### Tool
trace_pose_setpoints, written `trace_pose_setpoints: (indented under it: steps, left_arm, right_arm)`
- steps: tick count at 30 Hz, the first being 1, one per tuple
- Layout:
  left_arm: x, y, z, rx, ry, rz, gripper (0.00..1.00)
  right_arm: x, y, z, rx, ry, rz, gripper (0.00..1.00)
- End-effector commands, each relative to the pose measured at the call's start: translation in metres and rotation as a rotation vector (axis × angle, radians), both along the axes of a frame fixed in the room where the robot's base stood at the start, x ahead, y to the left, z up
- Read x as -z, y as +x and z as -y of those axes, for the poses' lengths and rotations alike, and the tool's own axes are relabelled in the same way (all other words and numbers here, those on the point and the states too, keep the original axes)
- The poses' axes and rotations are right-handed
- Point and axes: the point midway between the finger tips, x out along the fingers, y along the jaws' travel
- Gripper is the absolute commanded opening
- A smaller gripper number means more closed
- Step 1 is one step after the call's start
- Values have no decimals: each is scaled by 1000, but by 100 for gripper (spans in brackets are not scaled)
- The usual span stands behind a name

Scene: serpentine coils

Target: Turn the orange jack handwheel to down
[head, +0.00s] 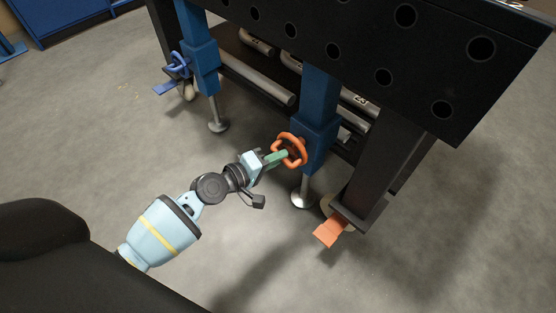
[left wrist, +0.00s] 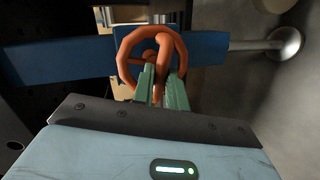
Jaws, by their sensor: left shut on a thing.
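The orange jack handwheel (head: 292,137) is on the blue jack leg (head: 313,112) under the black perforated table. My left gripper (head: 281,156) reaches it from the left, with its green fingers at the wheel. In the left wrist view the handwheel (left wrist: 130,50) stands ahead of the camera, and the green fingers (left wrist: 161,88) are shut on an orange part of it. The jack's round metal foot (head: 303,199) is at the floor; whether it touches cannot be told. My right gripper is in neither view.
The black table (head: 420,75) overhangs the jack. An orange pedal (head: 330,231) is by a caster at the right leg. A second blue jack (head: 204,67) with a blue handwheel (head: 179,65) stands further left. Grey cylinders (head: 257,80) lie on a low shelf. Floor in front is clear.

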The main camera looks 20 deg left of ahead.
Motion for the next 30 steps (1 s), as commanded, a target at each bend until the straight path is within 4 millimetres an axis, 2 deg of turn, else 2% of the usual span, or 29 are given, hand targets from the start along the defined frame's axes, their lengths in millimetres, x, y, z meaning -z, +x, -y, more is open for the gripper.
trace_pose_setpoints:
  steps: [12,26,27,30]
  left_arm:
    - [2,0,-1,-1,-146,-54,0]
    - [1,0,-1,-1,-158,-58,0]
    - [1,0,-1,-2,-158,-58,16]
    - [1,0,-1,-2,-157,-57,29]
  right_arm:
    - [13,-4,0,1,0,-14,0]
    - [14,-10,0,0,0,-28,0]
    - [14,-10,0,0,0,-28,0]
    - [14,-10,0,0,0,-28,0]
